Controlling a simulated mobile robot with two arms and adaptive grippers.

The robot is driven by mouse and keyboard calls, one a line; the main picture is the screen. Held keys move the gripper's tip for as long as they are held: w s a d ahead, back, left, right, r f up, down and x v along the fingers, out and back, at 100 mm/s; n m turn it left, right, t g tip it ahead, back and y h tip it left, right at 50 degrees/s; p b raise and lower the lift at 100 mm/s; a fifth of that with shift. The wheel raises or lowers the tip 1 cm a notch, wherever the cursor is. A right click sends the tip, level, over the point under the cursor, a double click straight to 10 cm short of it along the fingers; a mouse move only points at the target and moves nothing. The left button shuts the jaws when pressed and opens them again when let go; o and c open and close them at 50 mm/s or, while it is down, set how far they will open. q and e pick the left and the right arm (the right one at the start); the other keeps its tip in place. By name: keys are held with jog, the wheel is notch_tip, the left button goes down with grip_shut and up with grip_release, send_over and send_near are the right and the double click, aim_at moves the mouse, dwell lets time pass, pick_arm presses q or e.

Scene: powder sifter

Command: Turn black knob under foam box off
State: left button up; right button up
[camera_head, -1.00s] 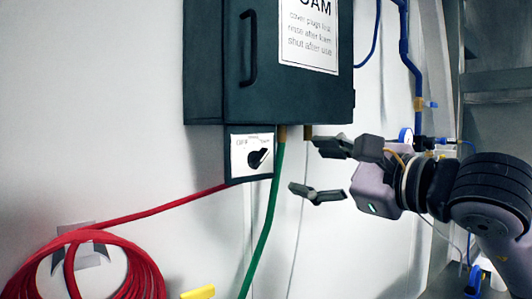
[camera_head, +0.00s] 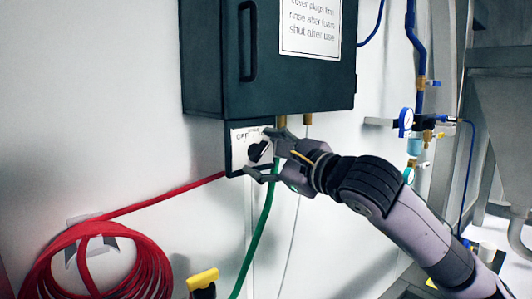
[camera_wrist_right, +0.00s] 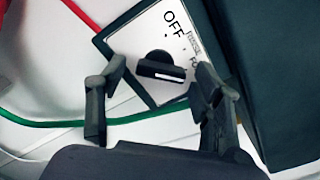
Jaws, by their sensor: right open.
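The black knob (camera_head: 257,151) sits on a white plate (camera_head: 238,159) under the dark foam box (camera_head: 300,96). In the right wrist view the knob (camera_wrist_right: 160,68) shows a white line on its bar, and "OFF" is printed on the plate. The line points away from the "OFF" print. My right gripper (camera_head: 262,155) is at the plate. In the wrist view its two fingers (camera_wrist_right: 155,95) are open, one on each side of the knob and nearer the camera. I cannot tell whether they touch it. My left gripper is not in view.
A green hose (camera_head: 262,222) hangs just below my right gripper. A red hose coil (camera_head: 95,262) hangs at the lower left, its line running to the plate. A yellow handle (camera_head: 202,279) is at the bottom. Blue pipes and a gauge (camera_head: 406,122) are at right.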

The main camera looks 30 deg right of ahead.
jog(key=shift+c, duration=0.6)
jog(key=c, duration=1.1)
jog(key=shift+o, duration=0.2)
jog(key=shift+n, duration=0.4)
jog(key=n+b, duration=0.1)
jog(key=n, duration=0.1)
jog(key=shift+n, duration=0.3)
jog(key=n, duration=0.4)
jog(key=shift+r+n+b, duration=0.1)
jog(key=shift+n+b, duration=0.2)
jog(key=shift+b, duration=0.1)
jog(key=n, duration=0.5)
jog(key=shift+a+r, duration=0.1)
jog(key=shift+a+n, duration=0.1)
jog(key=shift+n, duration=2.4)
